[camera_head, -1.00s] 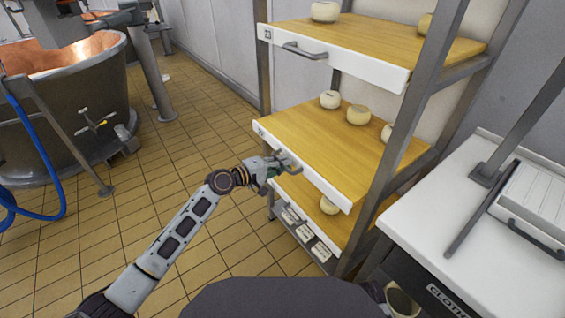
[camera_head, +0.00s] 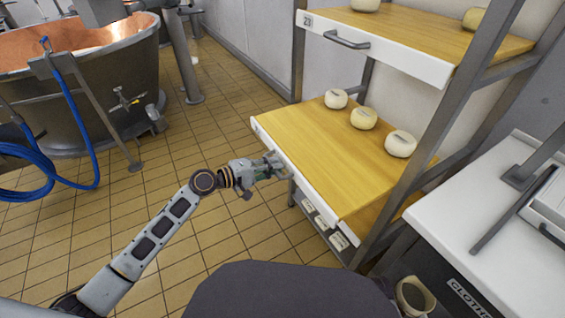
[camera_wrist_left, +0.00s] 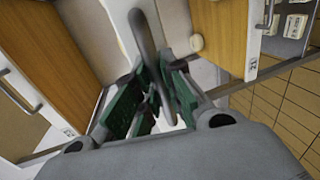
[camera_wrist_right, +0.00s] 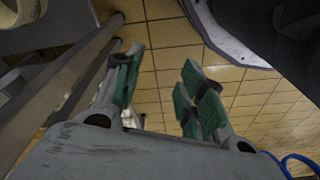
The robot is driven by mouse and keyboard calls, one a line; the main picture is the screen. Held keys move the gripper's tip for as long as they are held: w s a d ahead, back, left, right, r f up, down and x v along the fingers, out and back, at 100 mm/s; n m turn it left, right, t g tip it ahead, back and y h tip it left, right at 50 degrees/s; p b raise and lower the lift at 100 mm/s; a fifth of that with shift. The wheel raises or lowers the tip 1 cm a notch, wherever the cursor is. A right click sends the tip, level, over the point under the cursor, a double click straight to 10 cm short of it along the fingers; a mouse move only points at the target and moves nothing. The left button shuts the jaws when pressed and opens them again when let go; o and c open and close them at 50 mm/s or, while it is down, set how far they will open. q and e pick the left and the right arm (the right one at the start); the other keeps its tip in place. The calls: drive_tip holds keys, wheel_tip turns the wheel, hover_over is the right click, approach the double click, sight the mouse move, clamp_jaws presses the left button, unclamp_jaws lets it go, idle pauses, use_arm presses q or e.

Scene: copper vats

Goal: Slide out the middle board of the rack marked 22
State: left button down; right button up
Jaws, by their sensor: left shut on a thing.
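The rack (camera_head: 381,160) stands right of centre in the head view. A plate on its top board looks like 23, but the digits are small. The middle wooden board (camera_head: 310,143) has a white front edge and juts out well past the top board (camera_head: 420,35). Three pale cheeses stand toward its back. My left gripper (camera_head: 275,165) is shut on the grey handle at that front edge. In the left wrist view the handle (camera_wrist_left: 146,38) passes between the green-padded fingers (camera_wrist_left: 155,95). My right gripper (camera_wrist_right: 160,85) is open and empty in the right wrist view.
A white-topped counter (camera_head: 470,225) stands close on the right. A copper vat (camera_head: 80,90) and a blue hose (camera_head: 85,140) are at left. Tiled floor (camera_head: 215,125) in front of the rack is free.

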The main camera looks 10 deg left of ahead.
use_arm(q)
drive_tip(key=shift+s+a, duration=0.4)
drive_tip(key=shift+a, duration=0.1)
use_arm(e)
drive_tip(key=shift+s+f, duration=0.1)
drive_tip(key=shift+s, duration=0.4)
drive_tip(key=shift+w, duration=0.15)
use_arm(q)
drive_tip(key=c, duration=1.5)
unclamp_jaws()
use_arm(e)
drive_tip(key=shift+w+r, duration=0.2)
drive_tip(key=shift+w, duration=0.15)
